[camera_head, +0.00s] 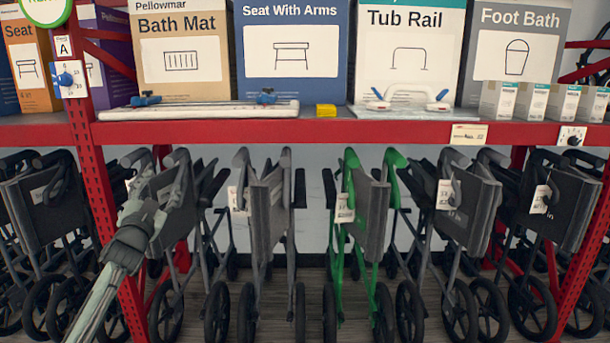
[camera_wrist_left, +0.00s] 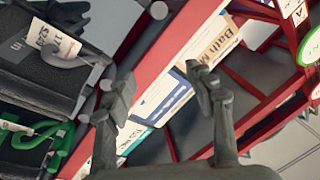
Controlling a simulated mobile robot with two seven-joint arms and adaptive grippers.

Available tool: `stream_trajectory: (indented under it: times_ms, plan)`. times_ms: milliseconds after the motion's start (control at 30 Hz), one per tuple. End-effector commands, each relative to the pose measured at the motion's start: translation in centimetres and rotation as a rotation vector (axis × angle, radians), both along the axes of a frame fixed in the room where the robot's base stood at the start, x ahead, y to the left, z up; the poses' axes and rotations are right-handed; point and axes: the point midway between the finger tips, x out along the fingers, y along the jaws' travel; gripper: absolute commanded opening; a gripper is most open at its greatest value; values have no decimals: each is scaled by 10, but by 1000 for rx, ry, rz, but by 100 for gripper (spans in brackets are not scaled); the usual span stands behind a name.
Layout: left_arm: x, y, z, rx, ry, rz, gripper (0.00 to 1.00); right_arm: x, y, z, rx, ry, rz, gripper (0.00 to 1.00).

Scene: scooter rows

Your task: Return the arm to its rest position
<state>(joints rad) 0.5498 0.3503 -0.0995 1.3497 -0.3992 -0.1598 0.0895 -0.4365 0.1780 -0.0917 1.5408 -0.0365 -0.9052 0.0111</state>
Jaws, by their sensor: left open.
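My left arm (camera_head: 95,305) comes in from the lower left in the head view. Its gripper (camera_head: 158,185) is raised in front of the red shelf upright and the dark folded walkers behind. In the left wrist view the two fingers (camera_wrist_left: 160,92) stand wide apart with nothing between them. No object is held. The tilted wrist view shows the red shelf edge and boxes beyond the fingers. My right gripper is in neither view.
A red shelf edge (camera_head: 345,133) crosses the view, with boxes such as the Bath Mat box (camera_head: 180,88) on it. Below stand several wheeled walkers, one with a green frame (camera_head: 350,215). A red upright (camera_head: 96,185) stands close to my left arm. Wooden floor shows below.

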Motion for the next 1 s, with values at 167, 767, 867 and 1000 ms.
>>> stream_trajectory:
  times_ms: [167, 767, 867, 1000]
  plan:
    - [-5, 39, -78, -198, 301, 167, 55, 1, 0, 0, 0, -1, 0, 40]
    - [-132, 10, -322, -370, 879, 274, 55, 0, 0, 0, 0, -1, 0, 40]
    - [-177, -3, -374, -373, 962, 274, 55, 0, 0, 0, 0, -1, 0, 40]
    - [-255, -23, -446, -380, 1090, 277, 55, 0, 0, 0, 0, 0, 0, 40]
